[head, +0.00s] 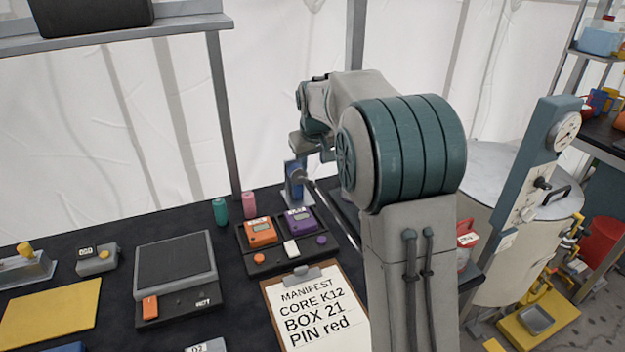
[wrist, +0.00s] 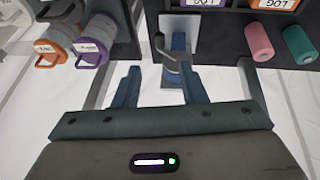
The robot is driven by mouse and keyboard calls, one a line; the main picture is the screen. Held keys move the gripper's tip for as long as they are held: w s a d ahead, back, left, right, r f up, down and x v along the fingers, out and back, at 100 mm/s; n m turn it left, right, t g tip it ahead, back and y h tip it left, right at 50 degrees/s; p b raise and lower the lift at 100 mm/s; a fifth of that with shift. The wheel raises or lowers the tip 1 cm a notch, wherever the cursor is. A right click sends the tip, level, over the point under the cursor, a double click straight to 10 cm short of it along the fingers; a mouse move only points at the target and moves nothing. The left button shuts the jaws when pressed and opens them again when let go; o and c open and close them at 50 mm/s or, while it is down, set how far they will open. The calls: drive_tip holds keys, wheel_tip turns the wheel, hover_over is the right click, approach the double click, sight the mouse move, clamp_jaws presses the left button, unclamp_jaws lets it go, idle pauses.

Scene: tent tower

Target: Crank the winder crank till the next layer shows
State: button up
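The winder shows in the head view as a blue upright post (head: 294,180) at the back of the dark table, partly hidden by my arm. In the wrist view the winder's blue body (wrist: 179,44) stands on a pale plate, with its grey crank (wrist: 168,63) in front. My gripper (wrist: 159,68) is open, its two blue fingers apart. The crank lies just ahead of and between the fingertips in that picture; I cannot tell whether they touch it. In the head view my gripper is mostly hidden behind my arm. The layer showing on the winder cannot be made out.
A tray (head: 243,268) with orange and purple boxes stands in front of the winder. Teal (head: 220,211) and pink (head: 249,204) cylinders stand left of it. A manifest clipboard (head: 312,310) lies nearer. Orange (wrist: 52,50) and purple (wrist: 92,50) ringed spools show in the wrist view.

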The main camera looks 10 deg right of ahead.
sight(313, 183)
drive_tip(key=p+x, duration=0.1)
drive_tip(key=x, duration=0.9)
drive_tip(key=shift+f, duration=0.15)
clamp_jaws()
